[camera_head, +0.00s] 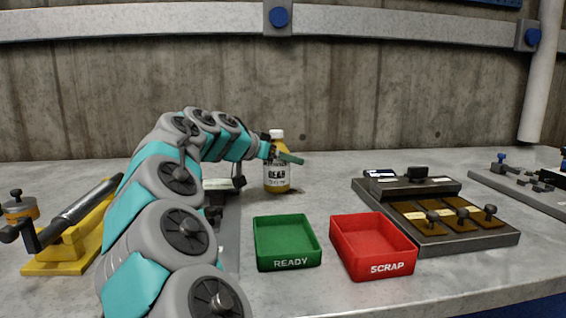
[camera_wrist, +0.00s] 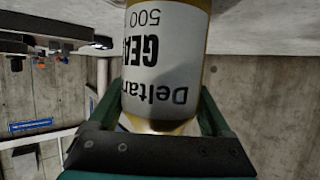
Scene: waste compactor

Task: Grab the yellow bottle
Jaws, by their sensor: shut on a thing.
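The yellow bottle (camera_head: 276,175) has a white cap and a white label with dark lettering. It stands upright on the grey workbench in the head view, behind the green tray. In the wrist view the bottle (camera_wrist: 165,60) appears upside down and fills the space between the fingers. My gripper (camera_head: 283,153) reaches it from the left at the upper part of its body. In the wrist view my gripper (camera_wrist: 157,118) has one dark green finger on each side of the bottle, shut on it. I cannot tell whether the bottle's base touches the bench.
A green READY tray (camera_head: 285,262) and a red SCRAP tray (camera_head: 378,270) sit in front of the bottle, both empty. A dark fixture with brown plates (camera_head: 425,242) stands at right. A yellow-based tool (camera_head: 62,250) is at left.

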